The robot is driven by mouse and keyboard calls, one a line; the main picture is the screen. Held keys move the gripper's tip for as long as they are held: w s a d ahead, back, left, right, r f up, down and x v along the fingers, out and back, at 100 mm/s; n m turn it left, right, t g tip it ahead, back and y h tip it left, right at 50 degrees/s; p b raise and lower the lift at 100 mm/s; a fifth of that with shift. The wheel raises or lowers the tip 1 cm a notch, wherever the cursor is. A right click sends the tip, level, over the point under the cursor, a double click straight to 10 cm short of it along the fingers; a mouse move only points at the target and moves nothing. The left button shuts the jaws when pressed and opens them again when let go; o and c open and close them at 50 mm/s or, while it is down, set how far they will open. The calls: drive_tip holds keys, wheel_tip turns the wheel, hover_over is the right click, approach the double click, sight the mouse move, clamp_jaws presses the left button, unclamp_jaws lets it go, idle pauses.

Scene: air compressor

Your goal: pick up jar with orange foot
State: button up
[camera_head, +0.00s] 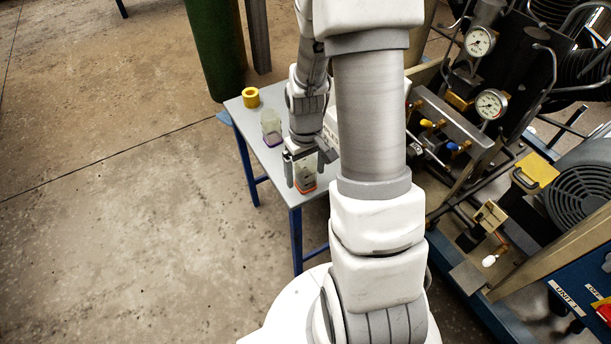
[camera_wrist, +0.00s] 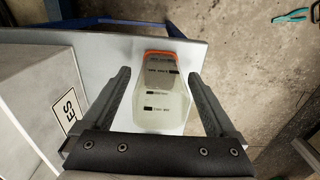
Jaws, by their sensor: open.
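The jar with the orange foot (camera_head: 306,175) is a clear, pale jar standing near the front end of the small table (camera_head: 262,131). In the wrist view the jar (camera_wrist: 156,95) lies between my two fingers, its orange foot toward the top of the picture. My gripper (camera_head: 305,170) is above and around the jar in the head view, and the fingers (camera_wrist: 160,85) are open, with gaps on both sides of the jar. Another clear jar with a purple foot (camera_head: 271,128) stands farther back on the table.
A yellow ring-shaped object (camera_head: 251,97) sits at the table's far end. The compressor with gauges (camera_head: 480,42) fills the right. Teal pliers (camera_wrist: 291,16) lie on the floor. Open floor lies left.

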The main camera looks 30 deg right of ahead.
sight(307, 160)
drive_tip(key=shift+c, duration=0.3)
clamp_jaws()
drive_tip(key=shift+r, duration=0.1)
drive_tip(key=shift+r+p, duration=0.3)
drive_tip(key=shift+r, duration=0.25)
drive_tip(key=r+p, duration=0.1)
drive_tip(key=r, duration=0.2)
drive_tip(key=shift+s+r+p, duration=0.35)
drive_tip(key=shift+p, duration=0.05)
drive_tip(key=s+r+p, duration=0.1)
drive_tip(key=s+r, duration=0.5)
drive_tip(key=s, duration=0.5)
drive_tip(key=shift+p, duration=0.35)
